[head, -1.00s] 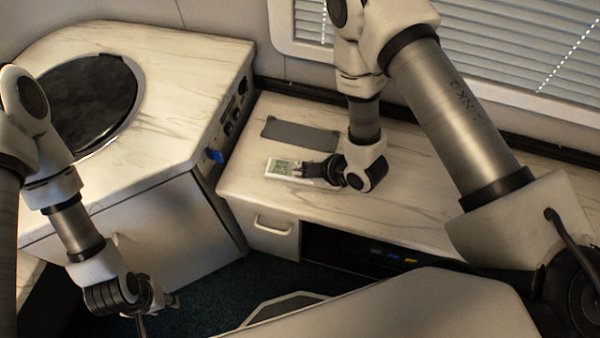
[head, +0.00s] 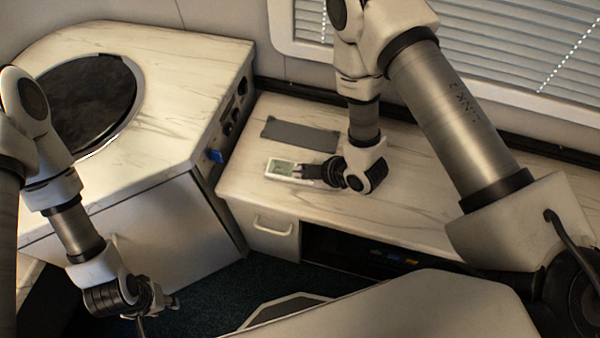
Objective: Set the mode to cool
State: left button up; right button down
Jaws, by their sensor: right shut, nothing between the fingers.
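A small white remote with a greenish-grey display (head: 281,167) lies on the marble-patterned counter (head: 245,182). My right gripper (head: 302,172) reaches in from the right, shut, with its fingertips at the remote's right end and over part of it. The buttons and the display text are hidden or too small to read. My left gripper (head: 165,303) hangs low at the left over the dark floor, away from the remote; its fingers are too small to judge.
A dark grey flat pad (head: 299,135) lies on the counter behind the remote. A raised cabinet with a round dark inset (head: 88,100) stands at the left, with sockets and a blue item (head: 216,156) on its side. A window with blinds (head: 500,50) is behind.

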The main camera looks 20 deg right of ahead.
jog(key=shift+r+p, duration=0.6)
jog(key=shift+r, duration=0.2)
notch_tip(320, 180, up, 5)
jog(key=p, duration=0.4)
jog(key=shift+f, duration=0.1)
dwell(0.5)
